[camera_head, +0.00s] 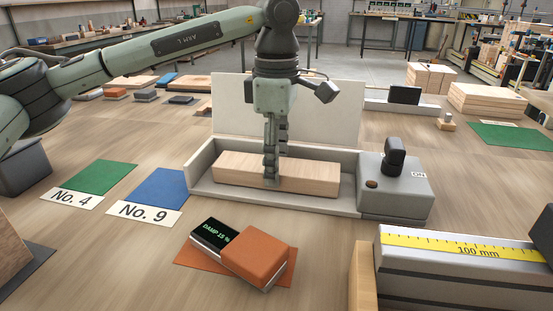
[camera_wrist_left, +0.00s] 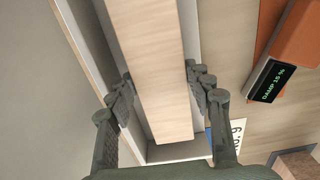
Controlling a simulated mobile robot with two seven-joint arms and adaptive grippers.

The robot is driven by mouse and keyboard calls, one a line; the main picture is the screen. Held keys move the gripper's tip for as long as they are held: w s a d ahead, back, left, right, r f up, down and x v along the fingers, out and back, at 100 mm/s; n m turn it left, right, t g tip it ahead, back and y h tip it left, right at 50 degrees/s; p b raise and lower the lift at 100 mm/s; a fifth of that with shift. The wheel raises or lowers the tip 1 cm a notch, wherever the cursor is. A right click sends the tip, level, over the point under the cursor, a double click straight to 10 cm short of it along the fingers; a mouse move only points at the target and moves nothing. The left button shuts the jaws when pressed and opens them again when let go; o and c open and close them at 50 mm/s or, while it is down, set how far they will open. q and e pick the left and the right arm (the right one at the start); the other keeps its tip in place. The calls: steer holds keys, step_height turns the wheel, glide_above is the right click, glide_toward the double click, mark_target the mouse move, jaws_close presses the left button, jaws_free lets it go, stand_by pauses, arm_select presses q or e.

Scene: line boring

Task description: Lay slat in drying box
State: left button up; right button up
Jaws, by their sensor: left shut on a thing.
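The slat (camera_head: 312,177), a pale wooden bar, lies lengthwise inside the drying box, a light grey open tray (camera_head: 288,199) with a raised lid (camera_head: 320,112) behind it. My left gripper (camera_head: 271,178) reaches down from above and is shut on the slat near its middle. In the left wrist view the slat (camera_wrist_left: 152,60) runs between the two fingers (camera_wrist_left: 160,90), one on each side, with the box walls beyond. I cannot tell whether the slat touches the box floor. My right gripper is not in view.
A grey control unit (camera_head: 395,187) with a dark knob adjoins the box on the right. A damp meter (camera_head: 254,257) lies in front on an orange mat. Green (camera_head: 97,177) and blue (camera_head: 158,187) mats are at left. A 100 mm ruler block (camera_head: 460,262) stands front right.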

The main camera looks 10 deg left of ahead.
arm_select(q)
steer(key=shift+f, duration=0.1)
steer(key=o, duration=0.9)
steer(key=shift+o, duration=0.9)
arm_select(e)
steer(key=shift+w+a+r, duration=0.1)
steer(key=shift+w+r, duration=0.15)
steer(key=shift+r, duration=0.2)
arm_select(q)
step_height(320, 180, up, 4)
steer(key=shift+r, duration=0.1)
step_height(320, 180, up, 8)
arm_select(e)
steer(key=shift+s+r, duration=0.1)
